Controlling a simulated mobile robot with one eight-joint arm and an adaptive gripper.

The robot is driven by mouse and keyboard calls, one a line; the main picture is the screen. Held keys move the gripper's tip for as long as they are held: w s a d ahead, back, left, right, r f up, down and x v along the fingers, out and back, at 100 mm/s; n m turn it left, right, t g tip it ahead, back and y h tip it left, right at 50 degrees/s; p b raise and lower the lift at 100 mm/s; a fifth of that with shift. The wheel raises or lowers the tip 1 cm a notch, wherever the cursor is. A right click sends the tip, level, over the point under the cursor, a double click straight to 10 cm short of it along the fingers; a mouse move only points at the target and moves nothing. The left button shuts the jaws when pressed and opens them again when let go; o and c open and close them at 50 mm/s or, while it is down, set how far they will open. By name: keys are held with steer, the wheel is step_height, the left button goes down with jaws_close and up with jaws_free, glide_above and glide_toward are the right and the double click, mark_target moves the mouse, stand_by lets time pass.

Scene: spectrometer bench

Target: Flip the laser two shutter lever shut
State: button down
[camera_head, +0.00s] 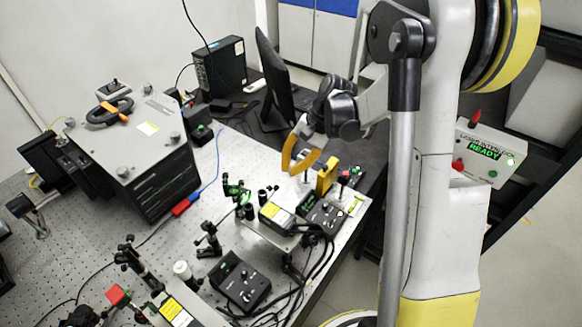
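Two flat laser-like modules carry yellow labels: one (276,215) lies just below my gripper, the other (177,313) at the bottom edge.
Black control boxes stand on the bench, one (322,213) near my gripper and one (240,282) lower left, with cables around. A large grey instrument (130,150) stands left. A monitor (273,80) stands behind. A READY panel (485,152) is at right. My arm covers the right side.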

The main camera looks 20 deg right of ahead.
steer(key=shift+s+a+f+b, duration=0.1)
steer(key=shift+s+a+f, duration=0.25)
steer(key=shift+a+f, duration=0.25)
steer(key=shift+s+a+f+b, duration=0.15)
steer(key=shift+s+a+f, duration=0.2)
steer(key=shift+a, duration=0.3)
steer(key=shift+s+a+f+b, duration=0.1)
steer(key=shift+s+a+f, duration=0.2)
steer(key=shift+a+f, duration=0.3)
steer(key=shift+r, duration=0.1)
steer(key=shift+a+r+h, duration=0.1)
steer(key=shift+r+h, duration=0.1)
steer(key=shift+h, duration=0.1)
